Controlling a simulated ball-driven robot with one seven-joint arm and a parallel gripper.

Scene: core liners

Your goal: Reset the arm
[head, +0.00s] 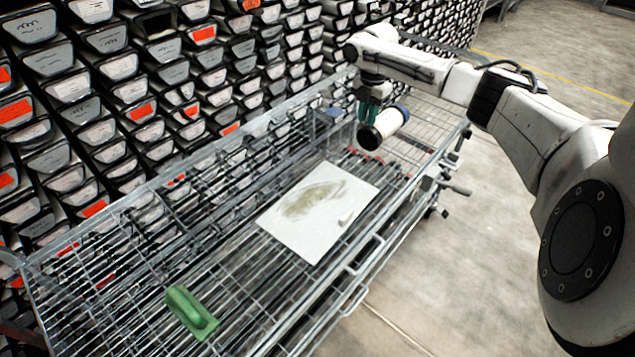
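My gripper (371,112) points down over the far right part of a wire-mesh cart (265,312). Its greenish fingers are at a white cylinder with a dark end (392,122). The cylinder is tilted, and its dark end faces the lower left. The fingers appear closed around it, though the far finger is partly hidden. The cylinder appears to be above the mesh; the gap under it is hard to judge. My arm reaches in from the right edge, stretched out over the cart's right side.
A green handled tool (190,312) lies at the near end. Stacked core liners (110,110) wall the left and back. Floor on the right is clear.

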